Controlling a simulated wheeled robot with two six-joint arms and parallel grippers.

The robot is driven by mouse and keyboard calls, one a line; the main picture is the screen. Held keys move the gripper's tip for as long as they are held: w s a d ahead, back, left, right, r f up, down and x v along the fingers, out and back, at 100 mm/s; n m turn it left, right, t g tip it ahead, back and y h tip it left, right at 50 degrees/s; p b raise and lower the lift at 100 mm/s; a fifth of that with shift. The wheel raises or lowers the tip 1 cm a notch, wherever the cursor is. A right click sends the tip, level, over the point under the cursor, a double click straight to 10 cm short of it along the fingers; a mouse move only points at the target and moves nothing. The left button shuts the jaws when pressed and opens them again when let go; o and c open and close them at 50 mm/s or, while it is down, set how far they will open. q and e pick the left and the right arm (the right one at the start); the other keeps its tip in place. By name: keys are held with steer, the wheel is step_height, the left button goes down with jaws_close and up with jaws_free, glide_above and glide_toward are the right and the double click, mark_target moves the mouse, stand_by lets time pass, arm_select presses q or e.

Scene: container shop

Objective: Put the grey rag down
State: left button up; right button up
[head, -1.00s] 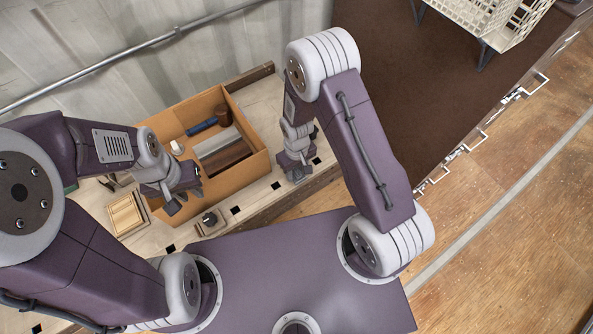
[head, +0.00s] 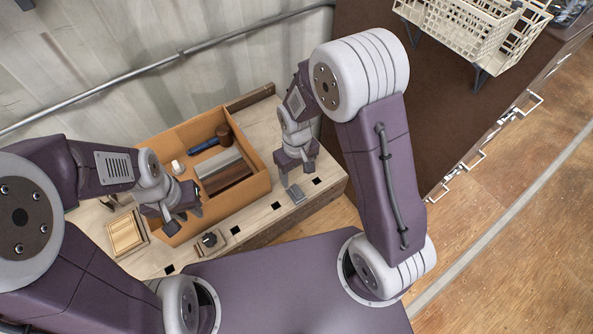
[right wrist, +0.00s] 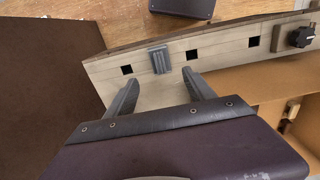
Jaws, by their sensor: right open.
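The grey rag (head: 296,194), a small ribbed grey block in shape, lies on the pale workbench (head: 325,184) near its front edge, between black square holes. It also shows in the right wrist view (right wrist: 159,59), beyond my fingertips. My right gripper (head: 298,176) is open and empty, close to the rag and apart from it; its spread fingers show in the right wrist view (right wrist: 160,88). My left gripper (head: 184,220) hangs over the near left side of the cardboard box; its fingers look apart, with nothing seen between them.
The open cardboard box (head: 262,185) holds a blue-handled mallet (head: 206,145), a grey slab, a brown slab and a small white bottle. A black knob (head: 209,239) and a wooden tray (head: 127,233) sit on the bench. A cream crate (head: 455,35) stands on the brown surface at right.

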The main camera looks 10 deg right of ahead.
steer(key=s+d+r+m+t, duration=0.1)
steer(key=s+d+r+m, duration=0.3)
steer(key=s+d+r, duration=0.3)
steer(key=shift+s, duration=0.5)
steer(key=shift+s+d, duration=0.1)
steer(key=shift+s, duration=0.05)
steer(key=shift+o, duration=0.3)
stand_by(0.4)
